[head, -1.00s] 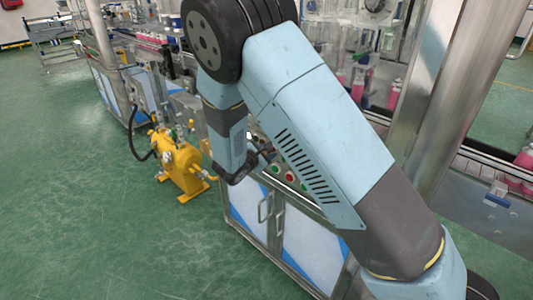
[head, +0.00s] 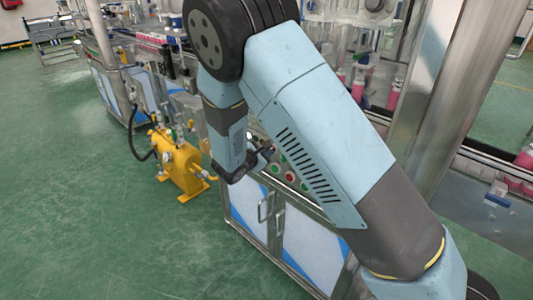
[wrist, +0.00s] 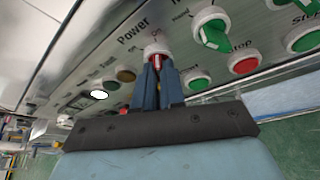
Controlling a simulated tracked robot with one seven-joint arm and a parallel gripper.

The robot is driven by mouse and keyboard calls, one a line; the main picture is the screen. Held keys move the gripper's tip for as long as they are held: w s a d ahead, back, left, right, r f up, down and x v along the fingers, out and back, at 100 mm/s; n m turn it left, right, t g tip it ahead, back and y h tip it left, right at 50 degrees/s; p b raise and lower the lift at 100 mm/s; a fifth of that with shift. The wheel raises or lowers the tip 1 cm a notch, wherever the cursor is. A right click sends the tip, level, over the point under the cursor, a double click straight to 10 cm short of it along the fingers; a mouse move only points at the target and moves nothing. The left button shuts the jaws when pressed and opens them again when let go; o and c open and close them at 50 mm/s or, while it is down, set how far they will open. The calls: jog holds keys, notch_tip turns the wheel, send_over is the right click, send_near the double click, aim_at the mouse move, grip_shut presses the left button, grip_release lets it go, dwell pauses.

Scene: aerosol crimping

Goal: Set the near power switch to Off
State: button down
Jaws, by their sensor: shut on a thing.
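The power switch (wrist: 156,50) is a white-rimmed rotary knob with a red grip, under the label "Power" on a grey panel in the wrist view. My gripper (wrist: 157,64) is shut on its red grip, with one dark blue finger on each side. The fingers hide part of the knob, so I cannot tell its exact setting. In the head view my gripper (head: 263,156) is at the control panel, and my arm hides the switch.
A green selector (wrist: 212,36), a red button (wrist: 244,65) and green buttons (wrist: 196,80) sit close by on the panel. A yellow pump unit (head: 183,163) stands left of the cabinet (head: 310,245). Green floor is clear at the left.

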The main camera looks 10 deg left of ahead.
jog(key=n+g+h, duration=0.1)
jog(key=n, duration=0.1)
jog(key=n+g+h, duration=0.1)
jog(key=n, duration=0.2)
jog(key=n+g+h, duration=0.1)
jog(key=n+h, duration=0.1)
jog(key=shift+w+a+n, duration=0.25)
jog(key=shift+a+n, duration=0.15)
dwell(0.3)
dwell(0.5)
jog(key=c, duration=1.2)
grip_release()
jog(key=v, duration=1.3)
jog(key=shift+a, duration=0.45)
